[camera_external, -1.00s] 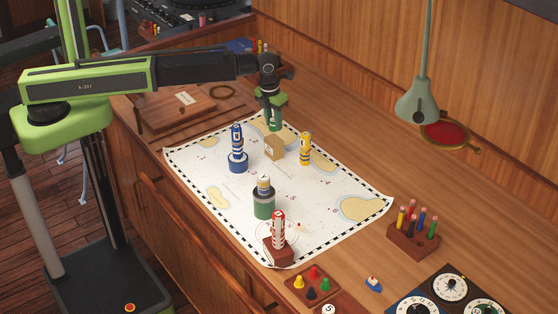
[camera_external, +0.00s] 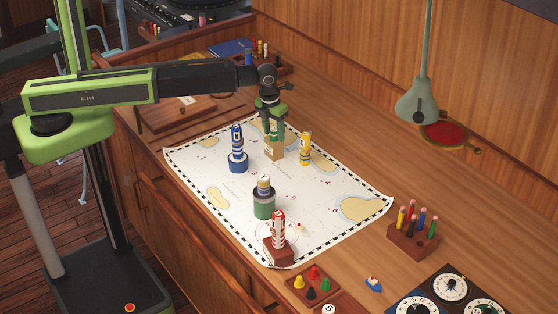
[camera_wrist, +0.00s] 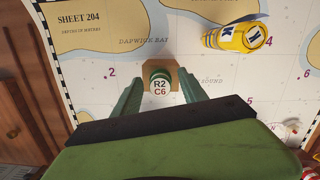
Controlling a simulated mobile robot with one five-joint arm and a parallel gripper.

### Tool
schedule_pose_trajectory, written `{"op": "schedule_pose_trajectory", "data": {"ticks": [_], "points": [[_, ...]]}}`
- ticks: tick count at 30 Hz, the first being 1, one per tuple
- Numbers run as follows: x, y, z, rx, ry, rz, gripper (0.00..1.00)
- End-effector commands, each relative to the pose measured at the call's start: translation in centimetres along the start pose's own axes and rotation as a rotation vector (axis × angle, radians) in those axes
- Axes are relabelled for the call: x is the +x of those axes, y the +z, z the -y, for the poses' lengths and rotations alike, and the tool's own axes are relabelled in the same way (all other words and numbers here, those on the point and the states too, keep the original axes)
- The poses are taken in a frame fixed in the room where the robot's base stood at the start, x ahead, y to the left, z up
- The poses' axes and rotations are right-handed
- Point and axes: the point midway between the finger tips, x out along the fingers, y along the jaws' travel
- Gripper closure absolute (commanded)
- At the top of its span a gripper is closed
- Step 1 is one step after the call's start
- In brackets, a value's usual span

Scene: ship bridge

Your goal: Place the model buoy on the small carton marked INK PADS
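The model buoy (camera_wrist: 160,86) is small and green, with a white top marked R2 C6. It stands upright on the small brown carton (camera_wrist: 148,68) in the wrist view, between my fingers. My gripper (camera_wrist: 161,80) is open around it, and strips of carton show between the buoy and each finger. In the external view my gripper (camera_external: 275,132) is low over the carton (camera_external: 274,153), its fingers pointing down. The fingers partly cover the buoy there. The carton's marking cannot be read.
On the chart (camera_external: 325,200) stand a blue-and-white buoy (camera_external: 237,150) to the left, a yellow one (camera_external: 305,148) to the right, a green-and-dark piece (camera_external: 264,200) and a red-and-white buoy (camera_external: 278,230) nearer the front. The lamp (camera_external: 417,100) hangs at the right.

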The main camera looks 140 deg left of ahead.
Motion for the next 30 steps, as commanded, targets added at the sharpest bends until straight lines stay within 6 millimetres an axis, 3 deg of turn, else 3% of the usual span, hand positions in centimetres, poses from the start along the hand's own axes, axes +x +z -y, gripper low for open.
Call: {"op": "schedule_pose_trajectory", "data": {"ticks": [9, 14, 30], "points": [[-0.1, 0.0, 0.0, 0.0, 0.0, 0.0, 0.49], [-1.4, 0.1, 0.0, 0.0, 0.0, 0.0, 0.49], [-12.0, 0.1, 0.0, 0.0, 0.0, 0.0, 0.49]]}}
